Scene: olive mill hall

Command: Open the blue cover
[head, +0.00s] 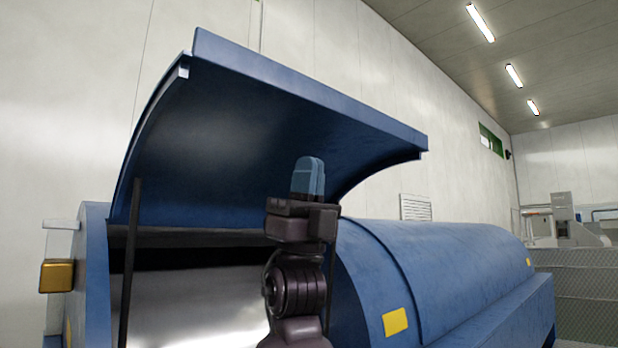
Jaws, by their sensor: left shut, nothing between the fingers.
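The blue cover (255,140) is a curved lid on a long blue machine (450,265). It stands raised and tilted up, with its dark inner side facing me. Below it an opening shows a shiny metal inside (200,300). A thin dark strut (129,262) stands at the left of the opening. My left gripper (308,176) points upward in front of the cover's inner side, below its front edge. Its blue fingers are shut together with nothing between them. I cannot tell whether they touch the cover. My right gripper is not in view.
A yellow block (56,276) juts out at the machine's left end. A mesh fence (588,295) and pale equipment (572,222) stand at the far right. A white wall (330,40) rises behind the machine.

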